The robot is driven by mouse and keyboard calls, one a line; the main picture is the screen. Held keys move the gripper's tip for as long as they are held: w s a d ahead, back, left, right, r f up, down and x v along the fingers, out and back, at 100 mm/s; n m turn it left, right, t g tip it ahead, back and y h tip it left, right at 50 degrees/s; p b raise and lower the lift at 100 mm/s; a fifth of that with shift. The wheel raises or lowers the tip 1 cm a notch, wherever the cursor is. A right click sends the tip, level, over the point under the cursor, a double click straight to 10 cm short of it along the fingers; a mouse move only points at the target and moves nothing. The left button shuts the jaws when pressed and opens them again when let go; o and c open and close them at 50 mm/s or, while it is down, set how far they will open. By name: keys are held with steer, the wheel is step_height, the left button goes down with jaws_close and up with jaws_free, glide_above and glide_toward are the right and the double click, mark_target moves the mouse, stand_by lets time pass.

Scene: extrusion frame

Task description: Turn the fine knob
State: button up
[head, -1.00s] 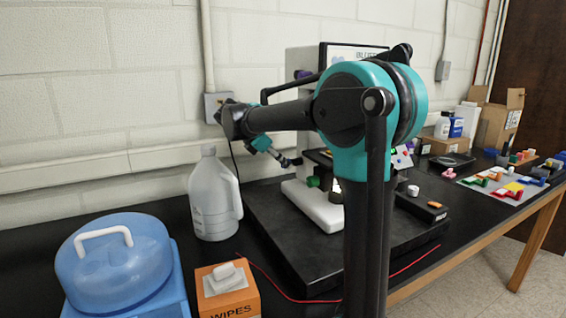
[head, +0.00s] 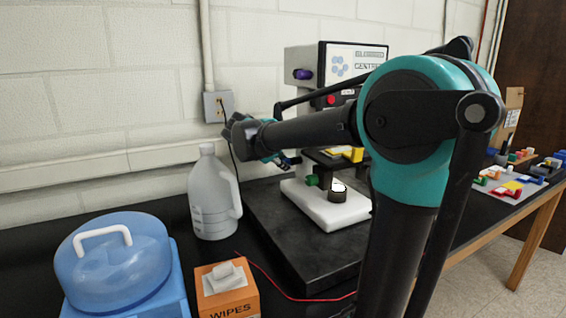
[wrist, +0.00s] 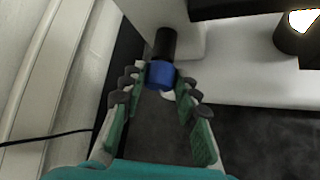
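A blue knob (wrist: 160,74) on a black shaft sticks out from the side of the white microscope in the wrist view. My gripper (wrist: 159,82) is open, with one finger on each side of this knob and small gaps showing. In the head view my gripper (head: 288,161) is beside the microscope (head: 300,100), left of its stage, and the blue knob is not clearly visible there. A green knob (head: 312,180) is low on the microscope, and a purple one (head: 303,74) is near its top. Which knob is the fine one is not labelled.
The microscope base (head: 325,208) stands on a dark slab (head: 290,240). A white jug (head: 210,195), a blue lidded container (head: 115,265) and an orange wipes box (head: 228,292) stand to the left. The wall is close behind. A red wire (head: 270,285) crosses the front.

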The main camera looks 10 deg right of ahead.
steer(key=o, duration=0.3)
steer(key=v, duration=1.2)
stand_by(2.5)
